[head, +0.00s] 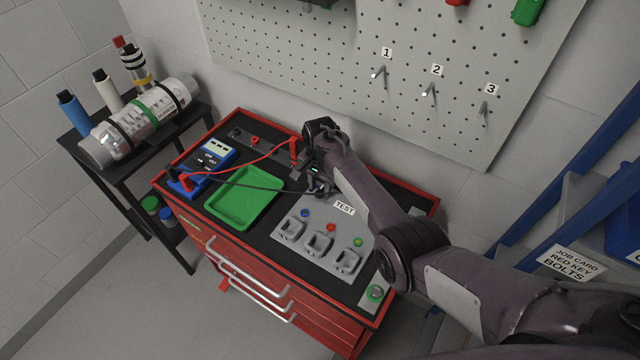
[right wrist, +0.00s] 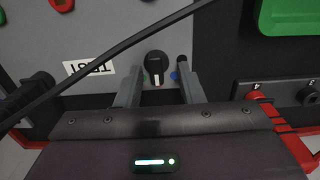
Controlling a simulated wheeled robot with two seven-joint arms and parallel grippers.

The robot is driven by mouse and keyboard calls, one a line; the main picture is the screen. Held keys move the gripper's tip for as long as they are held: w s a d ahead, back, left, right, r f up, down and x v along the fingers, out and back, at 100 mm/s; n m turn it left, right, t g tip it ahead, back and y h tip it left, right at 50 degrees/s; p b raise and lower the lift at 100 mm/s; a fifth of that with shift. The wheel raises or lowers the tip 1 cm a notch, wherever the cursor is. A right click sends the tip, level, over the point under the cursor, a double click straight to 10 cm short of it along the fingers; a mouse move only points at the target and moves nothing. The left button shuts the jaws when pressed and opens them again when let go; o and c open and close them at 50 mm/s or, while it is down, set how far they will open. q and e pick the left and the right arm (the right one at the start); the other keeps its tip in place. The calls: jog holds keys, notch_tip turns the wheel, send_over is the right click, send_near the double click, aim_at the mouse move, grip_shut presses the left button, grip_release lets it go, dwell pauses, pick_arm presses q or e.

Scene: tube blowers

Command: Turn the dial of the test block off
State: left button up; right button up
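The grey test block (head: 283,258) lies on the cart top, with its TEST label (head: 344,208) and a row of sockets. In the right wrist view the dial (right wrist: 157,62) is a round black knob with a white pointer mark, beside the TEST label (right wrist: 90,68). My right gripper (right wrist: 158,80) is open, with one finger on each side of the dial. Whether the fingers touch it I cannot tell. In the head view my right gripper (head: 318,182) is over the block's far edge and hides the dial. My left gripper is not in view.
A black lead (right wrist: 95,65) crosses the right wrist view close to the gripper. The blue meter (head: 207,157) and the green tray (head: 244,198) lie left of the block. A red probe (head: 294,150) stands near my right gripper. A pegboard (head: 400,50) rises behind.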

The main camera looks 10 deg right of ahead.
jog(key=shift+s+r, duration=0.25)
jog(key=shift+s, duration=0.15)
jog(key=shift+c, duration=1.3)
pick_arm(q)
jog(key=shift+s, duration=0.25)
pick_arm(e)
jog(key=shift+w+f, duration=0.1)
jog(key=shift+w, duration=0.05)
grip_shut()
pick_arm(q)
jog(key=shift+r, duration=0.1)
pick_arm(e)
jog(key=n, duration=0.4)
jog(key=shift+w+n+p, duration=0.1)
jog(key=shift+n+p, duration=0.2)
jog(key=n, duration=0.4)
jog(key=shift+a+n, duration=0.15)
jog(key=shift+n, duration=0.15)
jog(key=n, duration=0.4)
jog(key=shift+a+n, duration=0.1)
jog(key=shift+n, duration=0.2)
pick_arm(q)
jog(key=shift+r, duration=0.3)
pick_arm(e)
jog(key=shift+a+n, duration=0.1)
jog(key=shift+n, duration=2)
